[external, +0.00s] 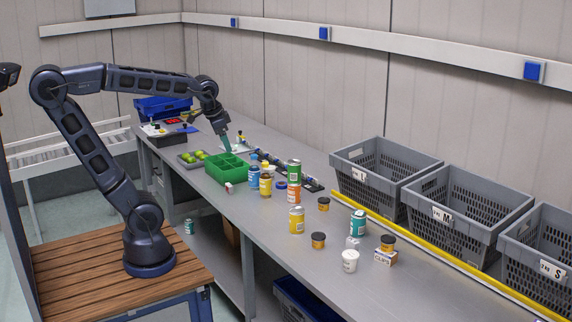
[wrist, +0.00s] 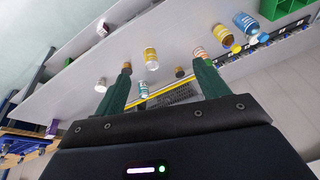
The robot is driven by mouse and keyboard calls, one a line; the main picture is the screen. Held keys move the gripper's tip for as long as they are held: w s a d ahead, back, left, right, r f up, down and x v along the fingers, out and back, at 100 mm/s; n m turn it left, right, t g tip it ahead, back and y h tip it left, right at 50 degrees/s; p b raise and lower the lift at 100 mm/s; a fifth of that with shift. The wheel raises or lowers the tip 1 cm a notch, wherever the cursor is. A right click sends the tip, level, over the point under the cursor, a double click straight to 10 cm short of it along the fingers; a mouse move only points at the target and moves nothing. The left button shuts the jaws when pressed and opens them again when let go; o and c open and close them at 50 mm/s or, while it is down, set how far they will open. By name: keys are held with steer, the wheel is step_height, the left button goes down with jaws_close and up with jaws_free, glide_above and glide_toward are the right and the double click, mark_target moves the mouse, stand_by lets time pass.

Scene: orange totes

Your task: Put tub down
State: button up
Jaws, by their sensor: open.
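A white tub (external: 350,261) stands upright on the grey bench near its front edge, left of a small box with a dark-lidded jar on it. A small white container, probably this tub, shows at the left in the wrist view (wrist: 101,85). My gripper (external: 226,146) is over the far part of the bench, by the green divided crate (external: 212,172), well away from the tub. Its green fingers are spread apart in the wrist view (wrist: 163,62), with nothing held between them.
Grey crates marked L (external: 350,160), M (external: 480,205) and S (external: 545,262) line the right side behind a yellow strip (external: 440,250). The front right bench is clear.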

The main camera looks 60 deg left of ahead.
steer(key=s+a+f+n, duration=0.3)
steer(key=s+f, duration=0.1)
steer(key=s, duration=0.4)
steer(key=shift+s+a+f+t, duration=0.15)
steer(key=shift+a+t, duration=0.05)
steer(key=shift+t, duration=0.1)
stand_by(0.8)
